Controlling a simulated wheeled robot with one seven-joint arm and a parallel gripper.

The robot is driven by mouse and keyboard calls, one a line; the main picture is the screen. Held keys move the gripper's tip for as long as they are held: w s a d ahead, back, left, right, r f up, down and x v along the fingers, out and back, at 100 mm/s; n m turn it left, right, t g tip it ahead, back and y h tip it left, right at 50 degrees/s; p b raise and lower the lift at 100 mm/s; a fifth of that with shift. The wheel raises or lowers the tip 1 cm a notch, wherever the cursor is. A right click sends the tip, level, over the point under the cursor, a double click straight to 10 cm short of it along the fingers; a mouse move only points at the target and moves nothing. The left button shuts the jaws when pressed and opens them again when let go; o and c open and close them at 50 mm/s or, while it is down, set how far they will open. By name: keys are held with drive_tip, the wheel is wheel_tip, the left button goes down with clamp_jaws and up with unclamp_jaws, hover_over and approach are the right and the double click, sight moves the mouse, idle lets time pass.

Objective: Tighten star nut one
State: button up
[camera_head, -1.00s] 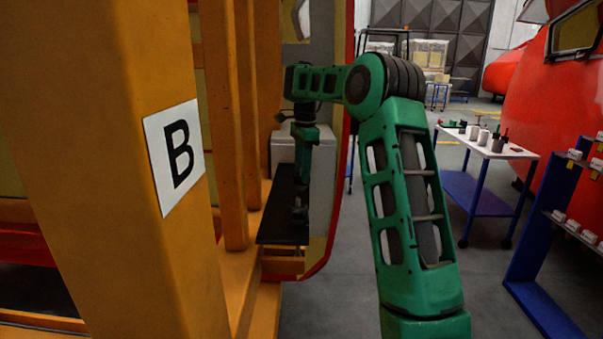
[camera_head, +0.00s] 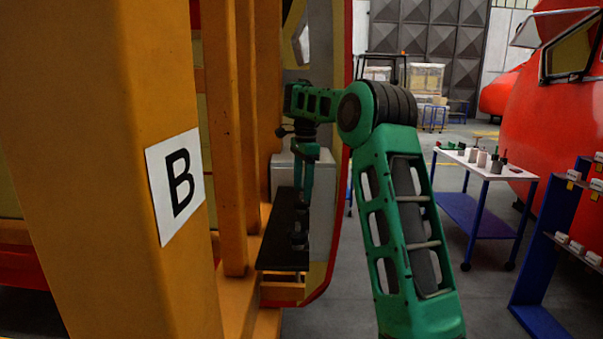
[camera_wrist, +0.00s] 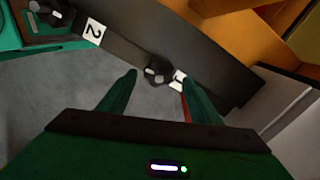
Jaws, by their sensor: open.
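Star nut one (camera_wrist: 157,70) is a dark knob on a long dark plate (camera_wrist: 215,72) in the wrist view. A white label (camera_wrist: 178,80) beside it is partly hidden by the right finger. My gripper (camera_wrist: 158,76) is open, with one finger on each side of the knob in the picture. I cannot tell whether the fingers touch it. A second dark knob (camera_wrist: 46,12) sits farther left, near a label marked 2 (camera_wrist: 93,30). In the head view my gripper (camera_head: 302,190) points down over the black plate (camera_head: 278,258), where small dark knobs are hard to make out.
A yellow-orange post with a B sign (camera_head: 175,186) stands close on the left, with more orange beams (camera_head: 220,130) behind it. A white-topped trolley (camera_head: 485,165) and a blue rack (camera_head: 550,230) stand at the right. Grey floor (camera_head: 330,310) lies open between.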

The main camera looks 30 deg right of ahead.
wheel_tip(320, 180, up, 8)
drive_tip(key=shift+d+f, duration=0.1)
drive_tip(key=shift+f, duration=0.15)
drive_tip(key=shift+r, duration=0.3)
drive_tip(key=s+f+n+h, duration=0.15)
drive_tip(key=s+n, duration=0.25)
drive_tip(key=s, duration=0.8)
drive_tip(key=s+f+n, duration=0.2)
drive_tip(key=s+n, duration=0.1)
drive_tip(key=s, duration=0.9)
drive_tip(key=s+a+f+n, duration=0.3)
drive_tip(key=s+f, duration=0.4)
drive_tip(key=s, duration=0.4)
drive_tip(key=s+a+f+n+y, duration=0.1)
drive_tip(key=s+a+f+n, duration=0.2)
drive_tip(key=s+a+f, duration=0.2)
drive_tip(key=s+f, duration=0.3)
drive_tip(key=s, duration=0.3)
drive_tip(key=shift+a+n, duration=0.4)
drive_tip(key=shift+s, duration=0.1)
